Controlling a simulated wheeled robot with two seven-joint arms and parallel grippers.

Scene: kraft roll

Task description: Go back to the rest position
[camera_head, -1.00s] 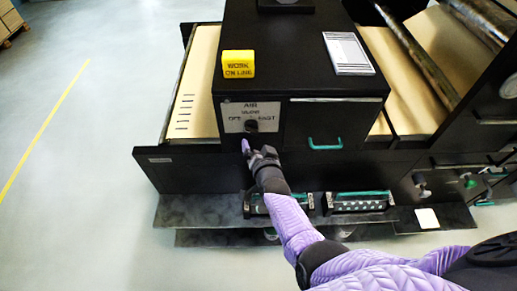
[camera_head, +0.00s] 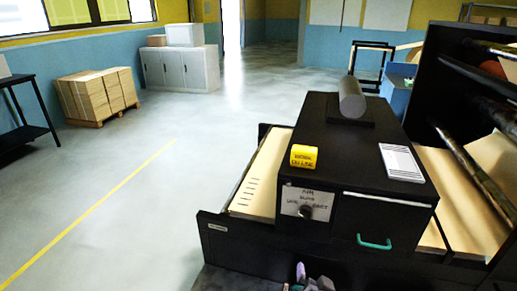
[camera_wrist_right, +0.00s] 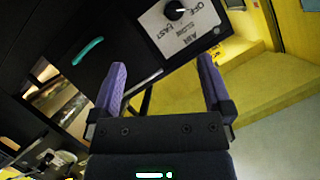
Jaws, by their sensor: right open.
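My right gripper (camera_head: 309,275) shows at the bottom edge of the head view, in front of the black machine (camera_head: 375,115) and below its AIR knob (camera_head: 305,211). In the right wrist view the gripper (camera_wrist_right: 160,85) has its two purple fingers wide apart with nothing between them. The knob (camera_wrist_right: 175,10) and its white label plate (camera_wrist_right: 190,30) lie beyond the fingertips, apart from them. My left gripper is in neither view.
A yellow sign block (camera_head: 303,156), a white sheet (camera_head: 401,162) and a grey cylinder (camera_head: 352,97) sit on the machine's top. A green handle (camera_head: 374,243) is on its front. Stacked boxes (camera_head: 97,95) stand far left. The floor (camera_head: 150,190) left of the machine is clear.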

